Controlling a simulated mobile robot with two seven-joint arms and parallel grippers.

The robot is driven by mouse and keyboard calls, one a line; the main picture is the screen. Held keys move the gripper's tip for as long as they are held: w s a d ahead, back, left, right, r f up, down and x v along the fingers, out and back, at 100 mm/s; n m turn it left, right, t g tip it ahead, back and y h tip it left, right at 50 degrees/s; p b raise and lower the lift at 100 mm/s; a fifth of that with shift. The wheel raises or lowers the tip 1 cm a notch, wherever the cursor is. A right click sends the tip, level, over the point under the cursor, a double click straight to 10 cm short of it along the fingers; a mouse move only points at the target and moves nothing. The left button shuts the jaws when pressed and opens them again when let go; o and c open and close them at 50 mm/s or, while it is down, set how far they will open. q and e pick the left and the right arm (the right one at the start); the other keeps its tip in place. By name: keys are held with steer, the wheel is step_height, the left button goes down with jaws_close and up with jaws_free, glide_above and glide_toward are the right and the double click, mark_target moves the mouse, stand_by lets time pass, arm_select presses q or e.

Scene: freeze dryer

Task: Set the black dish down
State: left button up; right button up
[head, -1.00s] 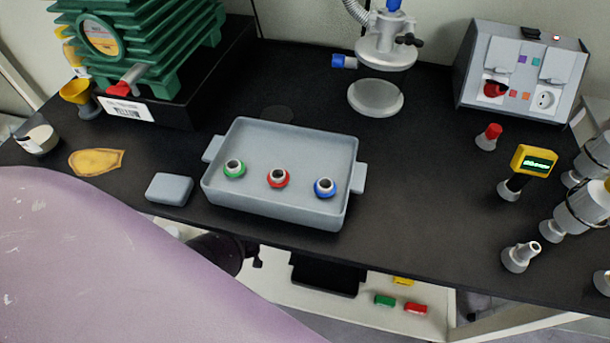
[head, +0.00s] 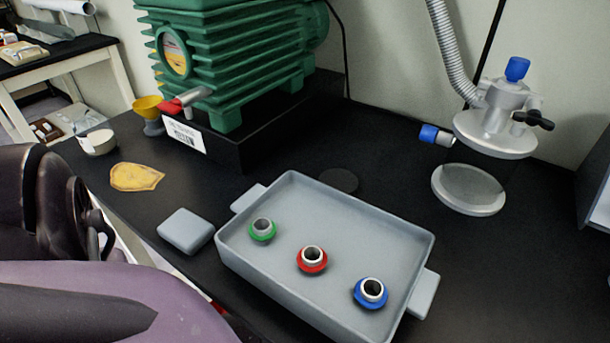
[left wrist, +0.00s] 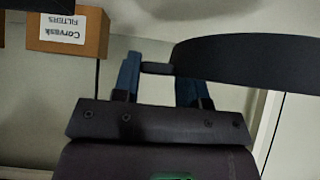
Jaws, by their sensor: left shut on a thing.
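The black dish (left wrist: 250,60) shows in the left wrist view as a dark curved band reaching to the right edge. A short tab on its left end sits between the blue fingers of my left gripper (left wrist: 158,72), which is shut on it. The dish is seen edge-on, so its inside is hidden. The head view shows neither the held dish nor my left gripper. My right gripper is in no view. A flat dark disc (head: 338,181) lies on the black bench (head: 270,184) behind the grey tray.
The grey tray (head: 290,285) holds green, red and blue ringed pieces. A grey block (head: 186,230), yellow patch (head: 137,177) and white cup (head: 98,142) are left. The green pump (head: 235,65) and glass-like vessel (head: 490,135) stand behind. A Corvesk filters box (left wrist: 68,32) shows in the wrist view.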

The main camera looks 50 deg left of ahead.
arm_select(q)
steer(key=f, duration=0.1)
steer(key=f+b, duration=0.1)
steer(key=f, duration=0.1)
steer(key=f+b, duration=0.1)
steer(key=shift+s+f, duration=0.15)
steer(key=shift+s, duration=0.15)
steer(key=shift+w+f+b, duration=0.2)
steer(key=shift+b, duration=0.1)
steer(key=shift+f, duration=0.15)
steer(key=f+b, duration=0.2)
steer(key=f, duration=0.1)
steer(key=shift+s, duration=0.2)
steer(key=shift+w+f+b, duration=0.15)
steer(key=shift+f+b, duration=0.05)
steer(key=shift+b, duration=0.2)
steer(key=shift+w, duration=0.15)
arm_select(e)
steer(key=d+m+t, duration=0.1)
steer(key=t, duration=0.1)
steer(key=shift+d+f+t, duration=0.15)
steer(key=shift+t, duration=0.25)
arm_select(q)
steer(key=shift+r, duration=0.1)
steer(key=o, duration=1.1)
